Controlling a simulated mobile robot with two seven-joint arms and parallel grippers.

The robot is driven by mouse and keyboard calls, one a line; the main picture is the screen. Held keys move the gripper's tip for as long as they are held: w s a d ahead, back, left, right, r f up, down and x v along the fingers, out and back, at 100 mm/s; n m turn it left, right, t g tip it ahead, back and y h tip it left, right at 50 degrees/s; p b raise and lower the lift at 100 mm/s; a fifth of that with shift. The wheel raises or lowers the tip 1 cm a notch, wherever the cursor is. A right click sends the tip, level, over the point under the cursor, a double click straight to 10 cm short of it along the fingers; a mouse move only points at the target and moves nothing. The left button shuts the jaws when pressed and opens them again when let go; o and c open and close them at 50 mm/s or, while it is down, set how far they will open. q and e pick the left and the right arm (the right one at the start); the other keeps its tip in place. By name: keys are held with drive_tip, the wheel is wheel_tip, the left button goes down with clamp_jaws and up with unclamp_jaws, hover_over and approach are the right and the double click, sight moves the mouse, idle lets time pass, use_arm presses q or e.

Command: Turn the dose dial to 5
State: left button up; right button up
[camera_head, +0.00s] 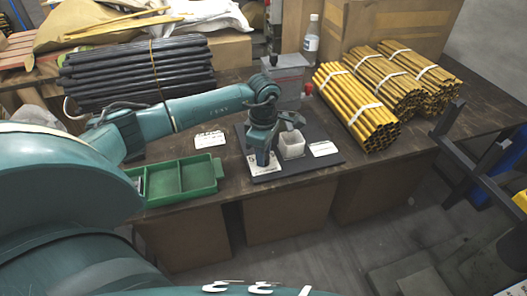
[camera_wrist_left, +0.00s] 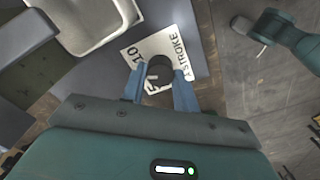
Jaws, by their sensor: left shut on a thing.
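The dose dial is a dark round knob (camera_wrist_left: 160,69) on a white printed card (camera_wrist_left: 138,52). The wrist view shows "10" and "STROKE" on the card; the other marks are partly covered, so I cannot read the dial's setting. My left gripper (camera_wrist_left: 158,88) is shut on the knob, with one blue finger on each side. In the head view my left gripper (camera_head: 262,157) points down over the card (camera_head: 265,168) at the front left of the dark press base (camera_head: 315,165), and hides the knob. My right gripper is not in view.
A pale square cup (camera_head: 291,146) stands just right of the gripper, before the grey press column (camera_head: 287,80). A green tray (camera_head: 180,183) lies to the left. Black rods (camera_head: 135,72) and bundled yellow tubes (camera_head: 355,105) lie on the table. A small white card (camera_head: 209,139) lies behind the tray.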

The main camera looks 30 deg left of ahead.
use_arm(q)
drive_tip(key=n, duration=0.3)
drive_tip(key=shift+n, duration=0.4)
drive_tip(key=n+p, duration=0.1)
drive_tip(key=n, duration=0.2)
drive_tip(key=shift+n, duration=0.3)
drive_tip(key=shift+n+p, duration=0.7)
drive_tip(key=shift+n, duration=2.4)
drive_tip(key=o, duration=1)
drive_tip(key=shift+r, duration=0.1)
wheel_tip(320, 180, up, 13)
